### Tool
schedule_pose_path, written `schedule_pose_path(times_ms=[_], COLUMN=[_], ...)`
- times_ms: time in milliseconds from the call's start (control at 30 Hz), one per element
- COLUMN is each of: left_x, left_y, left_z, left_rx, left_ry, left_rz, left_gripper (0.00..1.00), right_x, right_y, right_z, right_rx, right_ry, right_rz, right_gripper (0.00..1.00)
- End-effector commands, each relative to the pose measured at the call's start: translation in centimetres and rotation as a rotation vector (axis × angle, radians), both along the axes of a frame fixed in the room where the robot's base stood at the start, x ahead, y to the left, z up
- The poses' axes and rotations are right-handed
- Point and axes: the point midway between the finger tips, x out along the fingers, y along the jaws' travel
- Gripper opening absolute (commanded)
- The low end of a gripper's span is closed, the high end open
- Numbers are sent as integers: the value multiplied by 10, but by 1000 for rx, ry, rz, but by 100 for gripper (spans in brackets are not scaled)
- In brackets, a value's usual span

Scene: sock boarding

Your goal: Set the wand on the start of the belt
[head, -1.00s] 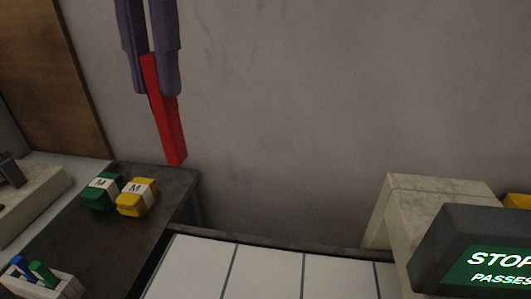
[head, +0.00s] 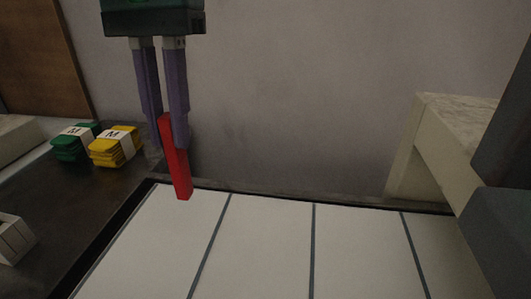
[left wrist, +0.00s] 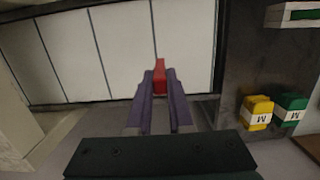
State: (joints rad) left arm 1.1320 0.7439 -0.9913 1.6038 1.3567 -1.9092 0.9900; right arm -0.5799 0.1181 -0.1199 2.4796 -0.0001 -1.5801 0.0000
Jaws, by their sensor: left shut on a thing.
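The red wand (head: 179,175) is a slim bar held pointing down by my left gripper (head: 167,143), whose purple fingers are shut on its upper part. In the head view its lower end overlaps the far left corner of the white belt (head: 262,255); I cannot tell whether it touches. In the left wrist view the wand (left wrist: 160,75) sticks out past the fingertips (left wrist: 160,84) over the belt panel (left wrist: 180,35) closest to the dark table. My right gripper is not in view.
A dark table (head: 95,205) left of the belt carries green packs (head: 75,142) and yellow packs (head: 115,146) with "M" labels, plus a white holder (head: 14,238). A pale, arch-like housing (head: 440,160) and a dark object (head: 505,220) stand at the right. The belt surface is clear.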

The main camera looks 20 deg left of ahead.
Motion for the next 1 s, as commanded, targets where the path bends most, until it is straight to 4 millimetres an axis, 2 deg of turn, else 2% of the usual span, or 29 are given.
schedule_pose_path(times_ms=[33, 100, 367, 600, 700, 1000], left_x=[-1, -1, 0, 0, 0, 0], left_y=[1, 1, 0, 0, 0, 0], left_z=[-16, -31, -58, -100, -107, -107], left_rx=[1, 1, 0, 0, 1, 0], left_ry=[4, 3, 1, 2, -1, -1], left_rz=[2, 1, 1, 0, 1, 0], left_gripper=[0, 0, 0, 0, 0, 0], right_x=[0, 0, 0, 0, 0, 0], right_y=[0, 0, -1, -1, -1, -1], right_z=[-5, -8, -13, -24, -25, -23], right_rx=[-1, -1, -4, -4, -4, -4], right_ry=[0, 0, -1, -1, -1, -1], right_rz=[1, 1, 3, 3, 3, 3], right_gripper=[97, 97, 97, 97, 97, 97])
